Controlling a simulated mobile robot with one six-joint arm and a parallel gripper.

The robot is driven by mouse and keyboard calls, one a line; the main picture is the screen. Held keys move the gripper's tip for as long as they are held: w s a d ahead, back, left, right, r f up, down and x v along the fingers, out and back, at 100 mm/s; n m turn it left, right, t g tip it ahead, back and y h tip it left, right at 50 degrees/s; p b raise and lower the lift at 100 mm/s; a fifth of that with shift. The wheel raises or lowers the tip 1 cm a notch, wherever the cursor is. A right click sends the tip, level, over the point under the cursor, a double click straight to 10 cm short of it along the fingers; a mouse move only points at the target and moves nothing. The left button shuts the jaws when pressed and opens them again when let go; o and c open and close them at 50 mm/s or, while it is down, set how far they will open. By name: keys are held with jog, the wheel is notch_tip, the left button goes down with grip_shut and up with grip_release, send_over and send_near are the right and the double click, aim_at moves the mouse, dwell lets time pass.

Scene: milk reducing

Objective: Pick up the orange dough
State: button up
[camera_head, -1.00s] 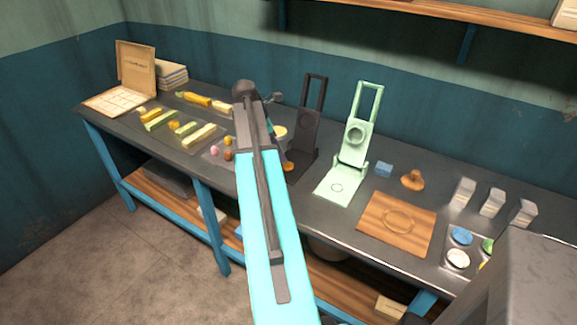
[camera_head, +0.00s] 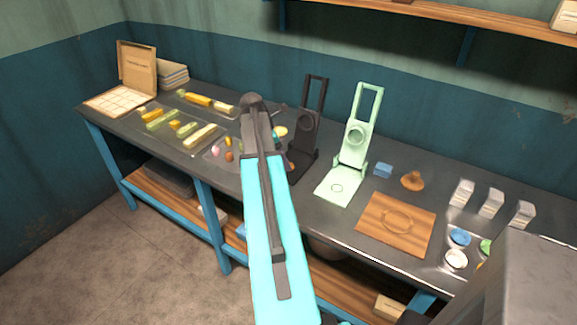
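Small coloured dough-like lumps lie on a tray (camera_head: 207,154) left of my arm: a pink one (camera_head: 215,152), a yellowish one (camera_head: 228,142) and an orange-brown one (camera_head: 229,156). They are too small to tell which is the orange dough. A bit of orange (camera_head: 291,166) also shows at the right edge of my arm, by the black press, mostly covered. My arm reaches over the bench between this tray and the black press. My gripper's fingers are hidden behind the arm, so I cannot see whether they hold anything.
A black press (camera_head: 312,120) and a pale green press (camera_head: 352,150) stand right of the arm. A yellow disc (camera_head: 281,131) lies behind it. Yellow and green bars (camera_head: 200,135) lie left. A wooden board (camera_head: 396,224) and white boxes (camera_head: 491,203) are at right.

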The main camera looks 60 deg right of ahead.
jog(key=shift+x, duration=1.3)
jog(key=shift+c, duration=0.3)
jog(key=c, duration=1.1)
